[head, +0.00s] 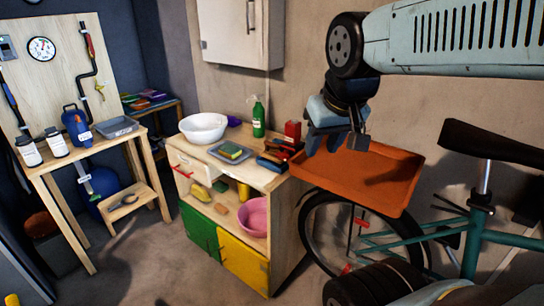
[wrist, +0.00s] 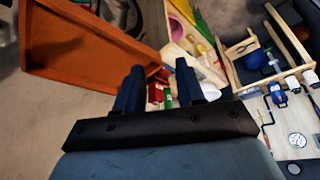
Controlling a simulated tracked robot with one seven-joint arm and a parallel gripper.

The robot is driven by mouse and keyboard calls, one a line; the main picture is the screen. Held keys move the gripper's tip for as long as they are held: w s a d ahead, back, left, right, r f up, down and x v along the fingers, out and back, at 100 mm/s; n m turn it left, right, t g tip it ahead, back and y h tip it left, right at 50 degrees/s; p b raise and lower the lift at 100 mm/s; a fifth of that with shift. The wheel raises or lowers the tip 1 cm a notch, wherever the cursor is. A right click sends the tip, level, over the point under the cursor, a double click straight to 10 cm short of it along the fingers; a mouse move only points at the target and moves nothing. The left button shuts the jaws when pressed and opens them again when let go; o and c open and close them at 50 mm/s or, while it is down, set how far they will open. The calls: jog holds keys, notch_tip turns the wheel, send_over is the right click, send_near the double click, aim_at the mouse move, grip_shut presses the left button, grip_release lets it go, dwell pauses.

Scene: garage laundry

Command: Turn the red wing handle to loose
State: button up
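I cannot tell for sure which part is the red wing handle. A cluster of red and dark pieces (head: 277,153) lies at the right end of the wooden cabinet top, and its details are too small to read. A small red box (head: 293,130) stands just behind it. My gripper (head: 335,142) hangs in the air to the right of this cluster, by the orange tray, apart from the red pieces. In the wrist view my gripper (wrist: 159,84) has its two dark blue fingers spread with nothing held. Small red items show beyond and between the fingers.
The orange tray (head: 375,172) is close by my gripper, above a green bicycle (head: 455,238). The wooden cabinet (head: 284,207) also carries a white bowl (head: 203,127), a grey tray with a sponge and a green bottle (head: 258,120). A workbench (head: 55,160) stands at the left.

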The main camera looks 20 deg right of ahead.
jog(key=w+f+g+h, duration=0.2)
jog(key=w+f+g, duration=0.2)
jog(key=w+f, duration=0.35)
jog(key=n+t+h, duration=0.3)
jog(key=h, duration=1.3)
send_near(280, 158)
jog(key=x, duration=0.9)
jog(key=shift+w+d+y, duration=0.15)
jog(key=shift+d+y, duration=0.1)
jog(key=shift+y, duration=0.05)
grip_shut()
